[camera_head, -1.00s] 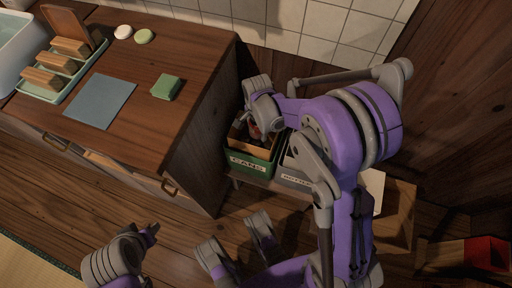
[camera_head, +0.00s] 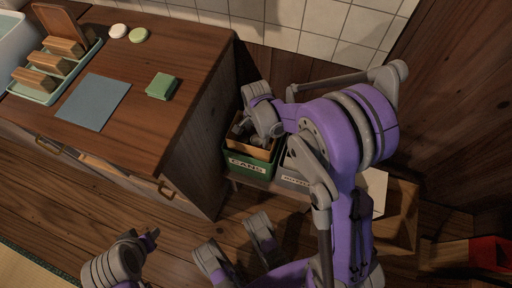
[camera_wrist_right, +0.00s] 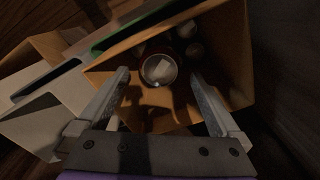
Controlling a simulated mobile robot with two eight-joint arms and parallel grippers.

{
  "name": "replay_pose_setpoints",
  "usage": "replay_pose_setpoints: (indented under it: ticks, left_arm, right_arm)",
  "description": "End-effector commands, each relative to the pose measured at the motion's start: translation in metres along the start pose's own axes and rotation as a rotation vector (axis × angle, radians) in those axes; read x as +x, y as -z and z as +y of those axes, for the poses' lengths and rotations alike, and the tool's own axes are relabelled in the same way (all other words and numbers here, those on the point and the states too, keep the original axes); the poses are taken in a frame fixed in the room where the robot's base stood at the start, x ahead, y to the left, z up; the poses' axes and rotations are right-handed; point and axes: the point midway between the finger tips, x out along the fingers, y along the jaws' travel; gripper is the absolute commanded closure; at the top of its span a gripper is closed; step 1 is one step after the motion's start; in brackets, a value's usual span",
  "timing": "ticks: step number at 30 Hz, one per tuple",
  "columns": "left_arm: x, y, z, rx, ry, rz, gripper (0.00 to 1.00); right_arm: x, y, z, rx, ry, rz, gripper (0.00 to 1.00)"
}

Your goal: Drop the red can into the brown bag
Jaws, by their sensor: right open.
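The brown bag (camera_head: 262,153) stands open inside a green bin labelled CANS (camera_head: 238,170). In the right wrist view the bag's inner wall (camera_wrist_right: 236,45) surrounds a can seen end-on (camera_wrist_right: 158,70), with a dull red side. The can appears to be inside the bag, with other dim round shapes behind it. My right gripper (camera_head: 240,132) is over the bag's mouth. Its fingers (camera_wrist_right: 160,95) are apart on either side of the can, with gaps visible. The red can is hidden in the head view.
A grey bin (camera_head: 292,180) stands beside the green one. The wooden counter (camera_head: 195,75) holds a green sponge-like block (camera_head: 162,86), a blue-grey mat (camera_head: 93,102) and a rack (camera_head: 42,92). A cardboard box (camera_head: 402,225) and a red object (camera_head: 488,249) are at right.

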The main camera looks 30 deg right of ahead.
Motion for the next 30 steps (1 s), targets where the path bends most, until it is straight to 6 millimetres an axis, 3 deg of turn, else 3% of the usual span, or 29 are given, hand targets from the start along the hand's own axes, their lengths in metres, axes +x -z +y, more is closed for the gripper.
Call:
replay_pose_setpoints:
  ticks: [16, 21, 30]
  left_arm:
    - [-0.033, 0.01, 0.0, 0.0, 0.0, 0.012, 0.5]
    - [-0.036, 0.011, 0.0, 0.0, 0.0, 0.013, 0.5]
    - [-0.035, 0.01, 0.0, 0.0, 0.0, 0.012, 0.5]
  right_arm:
    - [-0.095, 0.0, 0.001, 0.0, 0.001, 0.0, 0.0]
    - [-0.106, 0.0, 0.0, 0.0, 0.0, 0.0, 0.0]
    - [-0.106, 0.0, 0.0, 0.0, 0.0, 0.0, 0.0]
